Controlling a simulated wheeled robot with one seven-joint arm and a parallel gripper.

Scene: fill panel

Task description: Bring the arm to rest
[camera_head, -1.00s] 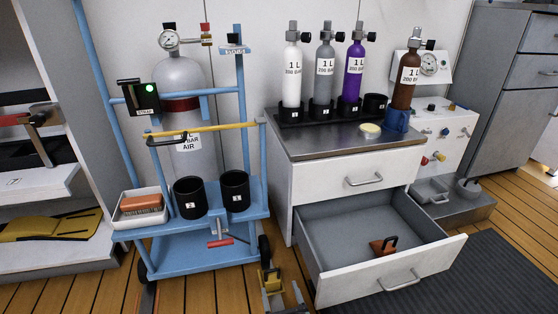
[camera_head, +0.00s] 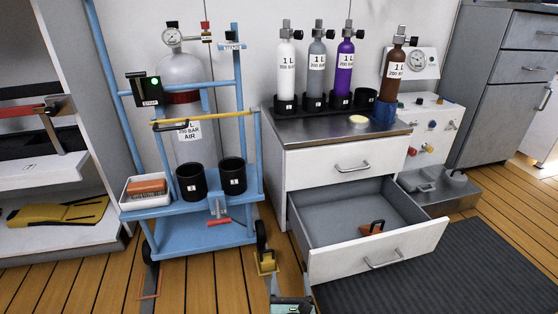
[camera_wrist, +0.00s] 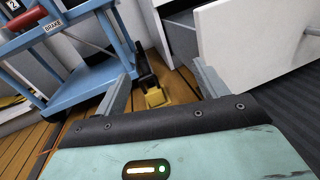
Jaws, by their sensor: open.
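My gripper (camera_wrist: 163,82) is open and empty in the wrist view, its two grey fingers spread apart over the floor. Between them, farther off, is a yellow pedal (camera_wrist: 156,97) on a dark bracket. In the head view only a small teal and grey part of my gripper (camera_head: 288,303) shows at the bottom edge, in front of the yellow pedal (camera_head: 267,262). Most of my arm is out of view.
The blue cart (camera_head: 205,235) with a gas cylinder stands left of my gripper. The white cabinet's lower drawer (camera_head: 380,252) is pulled out on the right, holding an orange-brown object (camera_head: 371,228). Wooden floor (camera_head: 205,285) lies in front.

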